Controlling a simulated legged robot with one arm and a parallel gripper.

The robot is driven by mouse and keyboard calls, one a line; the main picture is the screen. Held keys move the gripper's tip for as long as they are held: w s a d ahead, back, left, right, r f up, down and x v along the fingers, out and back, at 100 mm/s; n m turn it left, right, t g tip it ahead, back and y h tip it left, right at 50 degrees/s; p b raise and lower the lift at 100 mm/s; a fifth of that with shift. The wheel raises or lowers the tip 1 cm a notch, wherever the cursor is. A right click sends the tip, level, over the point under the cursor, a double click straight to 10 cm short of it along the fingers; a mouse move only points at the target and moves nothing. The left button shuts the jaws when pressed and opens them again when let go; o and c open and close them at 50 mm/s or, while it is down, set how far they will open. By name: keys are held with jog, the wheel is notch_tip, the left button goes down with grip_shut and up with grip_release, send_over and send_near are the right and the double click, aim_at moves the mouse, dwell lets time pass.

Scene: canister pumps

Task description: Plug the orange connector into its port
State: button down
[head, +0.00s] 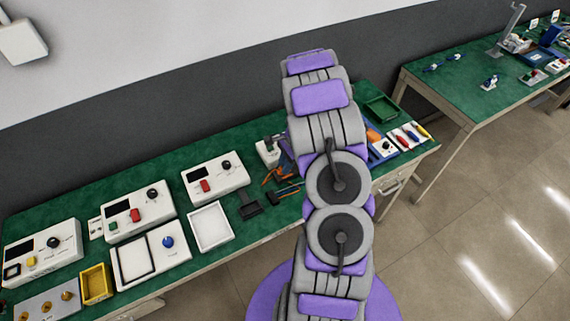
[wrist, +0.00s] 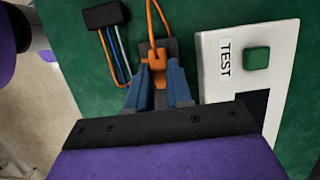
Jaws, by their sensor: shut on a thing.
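The orange connector (wrist: 156,62) is between the blue-grey fingertips of my gripper (wrist: 158,82) in the wrist view, and the fingers are shut on it. Its orange cable (wrist: 150,22) loops up from it toward the top edge. A dark grey piece (wrist: 173,48) shows just behind the connector; I cannot tell whether it is the port or whether the connector touches it. In the head view my arm covers much of the work area, and the connector and fingertips cannot be made out there.
In the wrist view, a black block (wrist: 92,15) with orange, blue and white wires lies at upper left. A white panel (wrist: 211,85) marked TEST, with a green button (wrist: 257,60), stands close on the right. Several white instrument boxes line the green bench (head: 75,195) in the head view.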

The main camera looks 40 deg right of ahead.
jog(key=shift+f, duration=0.1)
jog(key=c, duration=1)
grip_release()
jog(key=shift+c, duration=0.2)
jog(key=shift+f+b, duration=0.2)
jog(key=shift+b, duration=0.35)
